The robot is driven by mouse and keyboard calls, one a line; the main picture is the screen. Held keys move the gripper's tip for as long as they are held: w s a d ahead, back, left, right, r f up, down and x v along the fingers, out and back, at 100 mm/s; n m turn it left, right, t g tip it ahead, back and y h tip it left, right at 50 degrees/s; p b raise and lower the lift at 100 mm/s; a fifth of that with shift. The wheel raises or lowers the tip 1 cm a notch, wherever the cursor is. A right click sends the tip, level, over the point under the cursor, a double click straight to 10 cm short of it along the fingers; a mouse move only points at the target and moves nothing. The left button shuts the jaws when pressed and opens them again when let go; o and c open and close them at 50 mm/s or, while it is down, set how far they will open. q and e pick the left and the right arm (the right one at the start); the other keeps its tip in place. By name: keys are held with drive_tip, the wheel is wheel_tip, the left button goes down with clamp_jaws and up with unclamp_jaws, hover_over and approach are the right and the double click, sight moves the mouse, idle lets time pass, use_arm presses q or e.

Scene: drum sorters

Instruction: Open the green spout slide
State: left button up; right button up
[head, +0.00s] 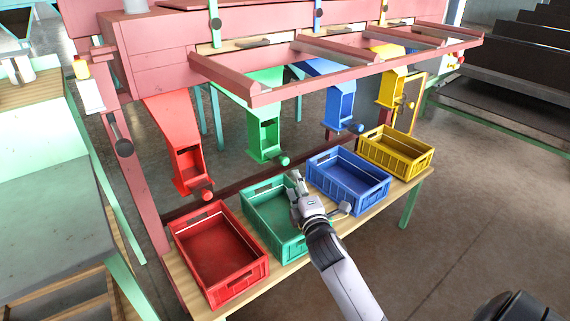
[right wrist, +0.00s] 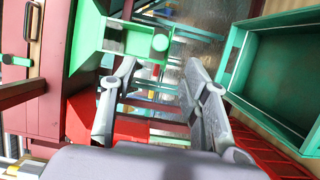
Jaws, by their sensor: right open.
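The green spout (head: 264,130) hangs from the red machine frame, with a square opening in its front. Its slide's round green knob (head: 283,160) sticks out at the lower right of the spout. My right gripper (head: 321,193) is open and empty, over the green crate's right side, apart from the knob. In the right wrist view the green spout (right wrist: 112,38) and knob (right wrist: 160,42) show beyond and between my open fingers (right wrist: 158,78). Whether the slide is open is hard to tell. My left gripper is not in view.
Red (head: 190,165), blue (head: 340,105) and yellow (head: 392,88) spouts hang alongside. Below stand empty-looking red (head: 250,277), green (head: 255,222), blue (head: 350,201) and yellow (head: 405,170) crates on a wooden bench. A red rail frame (head: 350,72) overhangs the spouts.

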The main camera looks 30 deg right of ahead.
sight(286, 163)
drive_tip(key=b+x, duration=0.1)
drive_tip(key=x, duration=1)
drive_tip(key=shift+f+b, duration=0.1)
drive_tip(key=shift+b, duration=0.3)
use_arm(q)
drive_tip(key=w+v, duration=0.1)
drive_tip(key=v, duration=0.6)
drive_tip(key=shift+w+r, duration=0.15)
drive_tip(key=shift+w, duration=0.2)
use_arm(e)
drive_tip(key=shift+w+d, duration=0.2)
drive_tip(key=shift+w, duration=0.4)
drive_tip(key=shift+c, duration=0.2)
clamp_jaws()
